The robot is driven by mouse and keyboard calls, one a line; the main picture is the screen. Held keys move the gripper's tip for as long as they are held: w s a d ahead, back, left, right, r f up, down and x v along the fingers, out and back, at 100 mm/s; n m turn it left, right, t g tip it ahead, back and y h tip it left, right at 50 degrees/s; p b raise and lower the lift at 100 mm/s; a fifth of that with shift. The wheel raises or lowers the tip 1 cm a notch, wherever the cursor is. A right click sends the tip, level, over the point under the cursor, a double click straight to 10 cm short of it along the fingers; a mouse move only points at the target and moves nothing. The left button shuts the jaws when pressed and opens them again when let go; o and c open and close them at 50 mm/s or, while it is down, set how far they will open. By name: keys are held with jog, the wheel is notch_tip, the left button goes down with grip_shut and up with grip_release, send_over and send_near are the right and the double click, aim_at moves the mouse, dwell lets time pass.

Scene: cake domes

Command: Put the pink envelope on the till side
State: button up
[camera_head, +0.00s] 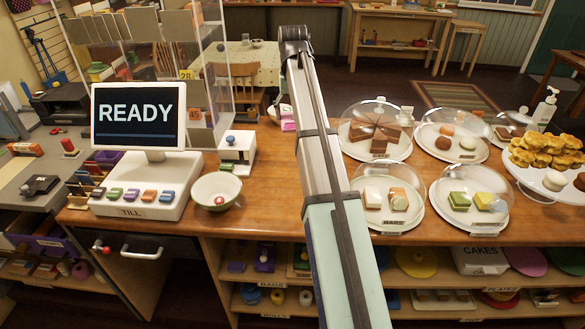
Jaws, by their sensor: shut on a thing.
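A small pink-and-white thing, which looks like the pink envelope (288,124), shows just left of my arm above the back part of the wooden counter. My gripper (284,106) is mostly hidden behind my arm; only a dark part shows, and it is shut on this pink thing. I cannot tell whether the envelope touches the counter. The till (145,197) stands on the left of the counter, with a white base labelled TILL, coloured keys and a screen reading READY. The counter (265,185) between till and arm is partly bare.
A white bowl (216,191) and a small white device (237,152) stand right of the till. Clear panels (217,75) rise behind it. Right of my arm are several glass-domed cake plates (375,130), a pastry stand (560,190) and a pump bottle (545,110).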

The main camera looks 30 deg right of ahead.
aim_at(292, 164)
jog(key=shift+w+d+r+m, duration=0.25)
jog(key=shift+w+d+r, duration=0.1)
jog(key=shift+w, duration=0.2)
jog(key=shift+w+d+r+m, duration=0.25)
jog(key=shift+w+r, duration=0.1)
jog(key=shift+w, duration=0.2)
jog(key=shift+m, duration=0.3)
jog(key=shift+s+a+f, duration=0.1)
jog(key=shift+f, duration=0.15)
notch_tip(292, 164, down, 20)
jog(key=p, duration=0.4)
jog(key=shift+r, duration=0.25)
jog(key=shift+f, duration=0.15)
jog(key=o, duration=1.1)
jog(key=shift+o, duration=0.2)
